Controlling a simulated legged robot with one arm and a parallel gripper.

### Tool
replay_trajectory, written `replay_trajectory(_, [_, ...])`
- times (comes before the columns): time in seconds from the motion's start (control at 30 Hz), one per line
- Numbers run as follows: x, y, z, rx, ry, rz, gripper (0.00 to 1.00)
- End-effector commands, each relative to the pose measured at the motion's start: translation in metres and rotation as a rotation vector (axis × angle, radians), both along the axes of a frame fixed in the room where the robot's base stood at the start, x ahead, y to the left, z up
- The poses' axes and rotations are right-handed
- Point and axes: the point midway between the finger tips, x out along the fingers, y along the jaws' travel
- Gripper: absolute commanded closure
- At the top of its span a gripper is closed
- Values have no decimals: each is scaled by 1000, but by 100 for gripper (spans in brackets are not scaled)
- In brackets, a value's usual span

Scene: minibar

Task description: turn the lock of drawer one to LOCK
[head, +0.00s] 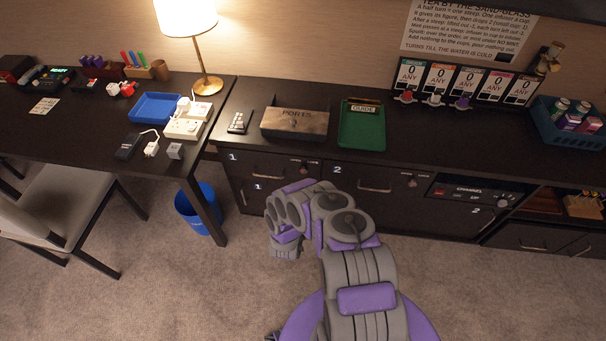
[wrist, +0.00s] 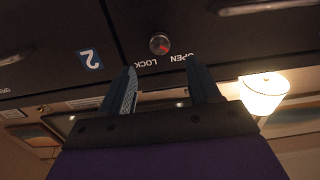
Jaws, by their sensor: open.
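In the wrist view, which is turned upside down, a round metal lock knob (wrist: 159,44) sits on a dark drawer front. The words LOCK (wrist: 145,63) and OPEN (wrist: 180,58) are beside it. Its red mark appears to lean toward the OPEN side. My gripper (wrist: 160,66) is open and empty, its two dark fingers pointing at the knob, one on either side in the picture. Contact cannot be told. In the head view, drawer one (head: 262,167) is at the left of the cabinet, its lock (head: 305,163) near its right end. My arm hides the fingers there.
A white label 2 (wrist: 89,60) is beside the knob in the wrist view. Drawer two (head: 375,184) adjoins drawer one. A PORTS box (head: 295,122) and green tray (head: 362,128) stand on the counter. A blue bin (head: 196,207) and chair (head: 70,207) are at left.

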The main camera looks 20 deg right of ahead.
Motion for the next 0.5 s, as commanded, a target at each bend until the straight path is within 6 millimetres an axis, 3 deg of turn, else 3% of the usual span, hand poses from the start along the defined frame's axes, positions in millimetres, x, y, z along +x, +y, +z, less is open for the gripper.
replay_trajectory(0.3, [49,-36,-1,1,-6,-2,38])
replay_trajectory(0.5, [65,-45,-1,1,-3,-1,38])
